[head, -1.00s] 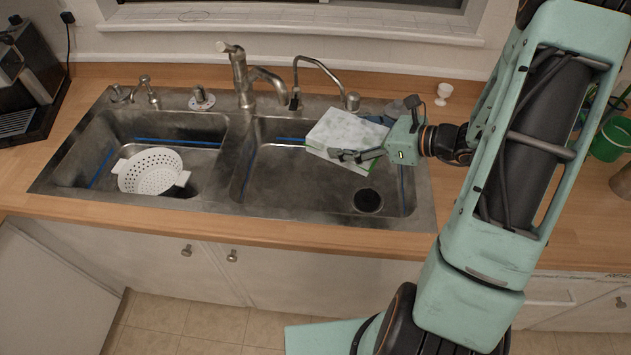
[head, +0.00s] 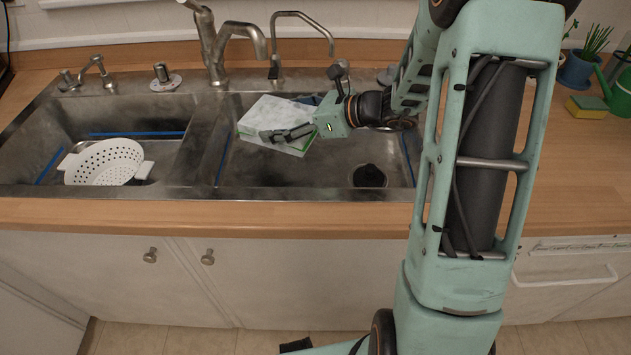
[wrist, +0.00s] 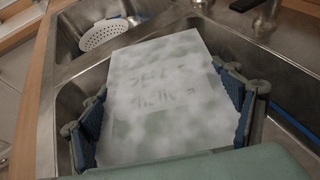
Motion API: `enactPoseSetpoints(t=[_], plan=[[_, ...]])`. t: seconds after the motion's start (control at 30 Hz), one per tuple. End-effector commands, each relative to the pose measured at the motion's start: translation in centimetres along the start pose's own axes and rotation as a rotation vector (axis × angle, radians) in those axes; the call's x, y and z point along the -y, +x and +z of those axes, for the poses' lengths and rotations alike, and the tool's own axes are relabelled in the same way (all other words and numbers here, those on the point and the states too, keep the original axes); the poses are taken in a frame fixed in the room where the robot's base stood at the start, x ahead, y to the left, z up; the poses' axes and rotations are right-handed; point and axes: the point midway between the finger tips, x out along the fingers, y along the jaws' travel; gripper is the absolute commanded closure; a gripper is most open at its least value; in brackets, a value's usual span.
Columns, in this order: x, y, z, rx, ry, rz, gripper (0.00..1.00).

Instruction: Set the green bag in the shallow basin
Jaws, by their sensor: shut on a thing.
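The green bag (head: 275,122) looks like a pale white-and-green block with blurred lettering on its face. My gripper (head: 290,134) is shut on it, with a finger along its near side. In the wrist view the bag (wrist: 160,95) lies between the two blue-padded fingers of my gripper (wrist: 168,115). The bag is over the left part of the right basin (head: 300,172); its height above the floor is hard to tell. The left basin (head: 160,155) lies beyond the divider. I cannot tell which basin is shallower.
A white colander (head: 105,162) sits in the left basin. The tall faucet (head: 225,50) and a thin tap (head: 300,18) stand behind the basins. A drain (head: 368,176) is in the right basin. A yellow-green sponge (head: 587,107) lies on the right counter.

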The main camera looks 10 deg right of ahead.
Motion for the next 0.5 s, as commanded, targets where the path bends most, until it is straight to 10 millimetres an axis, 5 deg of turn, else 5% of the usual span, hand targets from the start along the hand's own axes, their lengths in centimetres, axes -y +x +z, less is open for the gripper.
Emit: enactPoseSetpoints(t=[0.33,0.5], plan=[[-0.5,3.1,-1.3,0.010,0.000,0.005,0.55],[-0.6,4.3,-3.9,0.009,0.005,0.006,0.55]])
